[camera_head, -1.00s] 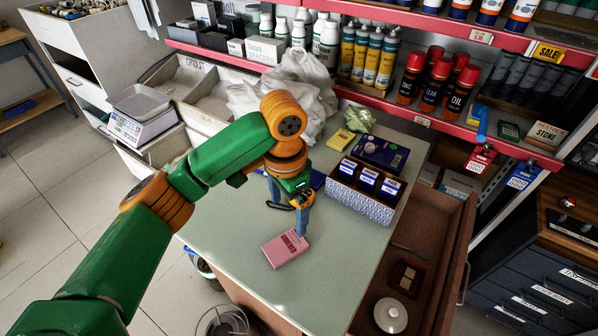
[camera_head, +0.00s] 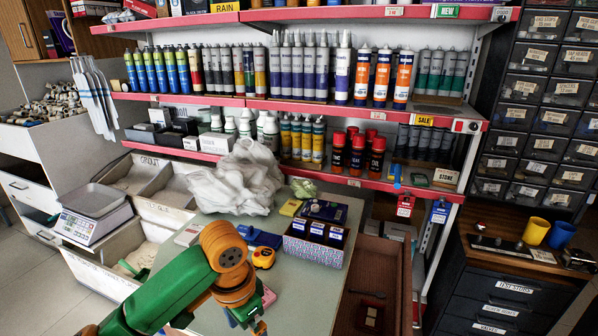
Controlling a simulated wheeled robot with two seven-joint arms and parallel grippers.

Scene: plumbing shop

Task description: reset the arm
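My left arm, green with orange joints, comes in from the lower left over the pale green counter (camera_head: 306,284). Its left gripper (camera_head: 246,322) points down at the bottom edge of the picture, partly hidden by its own wrist and cut off by the frame. I cannot tell whether its fingers are open or shut. A pink box (camera_head: 268,297) lies on the counter beside the wrist, mostly hidden behind it. My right arm and gripper are not in view.
A patterned box with small cartons (camera_head: 313,250), a yellow tape measure (camera_head: 263,257) and a crumpled white bag (camera_head: 236,180) sit on the counter. A scale (camera_head: 94,208) stands at left. Red-edged shelves (camera_head: 340,183) of bottles rise behind. An open drawer (camera_head: 375,285) is at right.

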